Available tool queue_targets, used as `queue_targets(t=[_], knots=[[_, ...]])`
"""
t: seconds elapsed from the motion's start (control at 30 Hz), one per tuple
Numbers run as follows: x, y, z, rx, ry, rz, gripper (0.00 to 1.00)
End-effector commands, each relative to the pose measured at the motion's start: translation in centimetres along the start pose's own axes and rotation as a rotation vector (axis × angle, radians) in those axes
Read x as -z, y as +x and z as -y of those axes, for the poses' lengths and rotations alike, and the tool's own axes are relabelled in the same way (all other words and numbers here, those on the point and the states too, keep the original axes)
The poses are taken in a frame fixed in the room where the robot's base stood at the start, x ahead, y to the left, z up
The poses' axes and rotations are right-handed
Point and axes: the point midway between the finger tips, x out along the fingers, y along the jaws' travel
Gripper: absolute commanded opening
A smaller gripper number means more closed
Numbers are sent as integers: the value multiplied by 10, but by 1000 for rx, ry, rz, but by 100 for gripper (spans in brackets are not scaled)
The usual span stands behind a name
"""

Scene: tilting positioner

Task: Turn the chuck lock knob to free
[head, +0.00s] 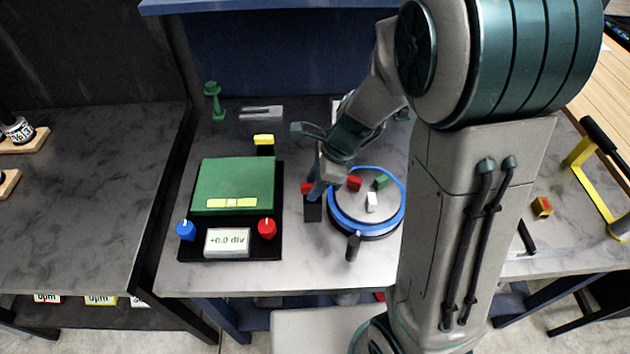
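A round chuck (338,217) with a blue rim stands right of centre on the grey bench. Beside its left edge is a black post (312,212) with a red top (306,188), which may be the lock knob. My gripper (316,190) points down at this post, its fingers over or beside the red top. The fingers partly hide the red top. I cannot tell whether they touch it or how far apart they are. Any mark showing locked or free is not readable.
Red, green and white blocks lie on the chuck, and a dark handle (353,246) stands at its front. To the left, a green plate (235,182) sits on a black base with a blue knob (186,230), a red knob (266,228) and a "+0.0 div" display (227,241).

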Motion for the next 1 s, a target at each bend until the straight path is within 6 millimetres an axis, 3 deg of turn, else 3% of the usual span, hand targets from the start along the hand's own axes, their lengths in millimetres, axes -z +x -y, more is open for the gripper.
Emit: queue_targets(t=[0.17,0.3,0.67,1.0], knots=[[0,0,0,0,0,0,34],[0,0,0,0,0,0,0],[0,0,0,-13,-30,1,0],[0,0,2,-93,-225,0,0]])
